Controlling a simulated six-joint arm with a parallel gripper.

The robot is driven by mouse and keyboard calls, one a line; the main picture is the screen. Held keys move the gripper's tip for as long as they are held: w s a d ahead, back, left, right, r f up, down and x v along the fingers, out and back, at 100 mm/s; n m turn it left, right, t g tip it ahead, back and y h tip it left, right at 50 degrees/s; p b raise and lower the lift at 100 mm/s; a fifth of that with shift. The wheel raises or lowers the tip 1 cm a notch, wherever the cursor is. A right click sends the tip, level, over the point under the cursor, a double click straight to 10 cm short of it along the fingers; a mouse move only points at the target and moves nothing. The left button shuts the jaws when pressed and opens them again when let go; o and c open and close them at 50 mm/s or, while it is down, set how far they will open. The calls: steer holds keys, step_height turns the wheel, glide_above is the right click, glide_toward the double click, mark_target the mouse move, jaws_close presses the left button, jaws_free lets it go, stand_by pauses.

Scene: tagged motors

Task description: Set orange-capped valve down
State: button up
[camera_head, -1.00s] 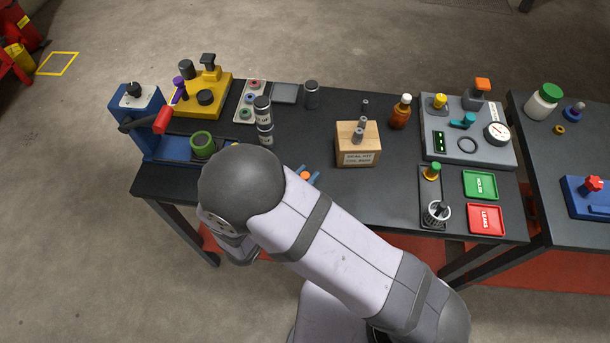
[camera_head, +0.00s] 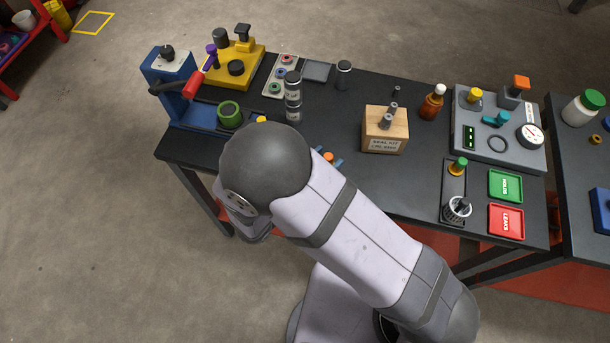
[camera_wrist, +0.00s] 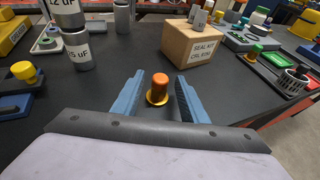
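The orange-capped valve (camera_wrist: 158,88) stands upright on the dark bench top, with a yellow flange at its base. My gripper (camera_wrist: 155,98) has one blue finger on each side of it, with a visible gap on both sides, so it is open around the valve. In the head view the orange cap (camera_head: 328,157) shows between the blue fingertips, just past my arm, which hides the rest of the gripper.
The wooden seal-kit box (camera_head: 384,140) stands right of the valve. Labelled cylinders (camera_head: 293,95) stand to its left, near the blue press (camera_head: 172,82). A narrow dark tray (camera_head: 455,180) and green (camera_head: 506,184) and red (camera_head: 507,219) trays lie farther right. Bench between box and narrow tray is clear.

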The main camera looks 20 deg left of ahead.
steer(key=b+v, duration=0.2)
steer(key=v, duration=0.8)
steer(key=d+m+g+h, duration=0.1)
steer(key=d, duration=0.1)
steer(key=w+d+m+g+h, duration=0.1)
steer(key=d+m+g, duration=0.1)
steer(key=d, duration=0.1)
steer(key=w+d+m+g+h, duration=0.1)
steer(key=d+m, duration=0.1)
steer(key=d, duration=0.1)
steer(key=shift+w, duration=0.1)
steer(key=d+m+g, duration=0.1)
steer(key=d+m, duration=0.1)
steer(key=d+m+g, duration=0.3)
steer(key=d, duration=0.1)
steer(key=shift+d+f+m+g+h, duration=0.3)
steer(key=shift+d+m+g, duration=0.1)
steer(key=s+d+m+g+y, duration=0.1)
steer(key=d+m+y, duration=0.3)
steer(key=m, duration=0.6)
steer(key=s+d+r+m+g+y, duration=0.1)
steer(key=d+m+g+y, duration=0.2)
steer(key=d+m, duration=0.3)
steer(key=m+y, duration=0.1)
steer(key=m, duration=0.3)
steer(key=shift+s+m+y, duration=0.25)
steer(key=shift+m+y, duration=0.15)
steer(key=shift+d+r, duration=0.1)
steer(key=shift+d, duration=0.05)
